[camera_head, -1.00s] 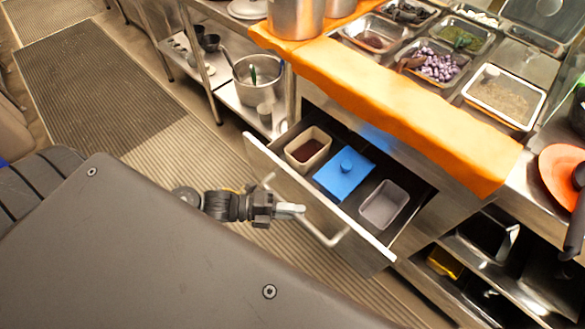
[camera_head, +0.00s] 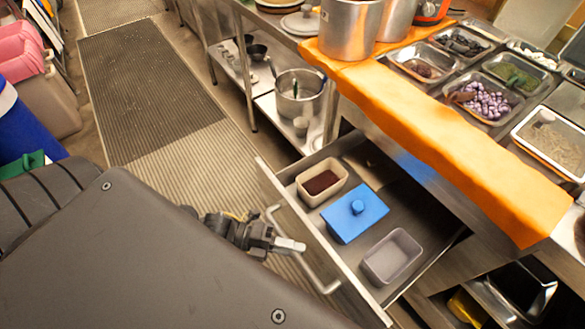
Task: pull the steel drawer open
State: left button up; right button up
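The steel drawer (camera_head: 350,267) stands pulled out from under the counter, with its inside in plain view. A bar handle (camera_head: 305,268) runs along its front. My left gripper (camera_head: 297,246) is at the handle, its pale fingertips over or beside the bar; I cannot tell whether they touch it or how far apart they are. Inside the drawer are a beige container with dark contents (camera_head: 322,182), a blue lidded box (camera_head: 354,213) and an empty grey container (camera_head: 392,257). My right gripper is not in view.
An orange board (camera_head: 430,145) edges the counter, with metal pans of toppings such as purple beans (camera_head: 487,103) behind it. Pots (camera_head: 348,28) stand at its far end. A shelf with a steel pot (camera_head: 298,92) is left of the drawer. The matted floor (camera_head: 150,85) is clear.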

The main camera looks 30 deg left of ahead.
pick_arm(q)
jog(key=o, duration=0.5)
jog(key=shift+c, duration=0.2)
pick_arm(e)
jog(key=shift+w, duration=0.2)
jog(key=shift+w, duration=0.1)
pick_arm(q)
jog(key=shift+s+a, duration=0.1)
jog(key=shift+a, duration=0.1)
jog(key=v, duration=1)
jog(key=shift+a, duration=0.2)
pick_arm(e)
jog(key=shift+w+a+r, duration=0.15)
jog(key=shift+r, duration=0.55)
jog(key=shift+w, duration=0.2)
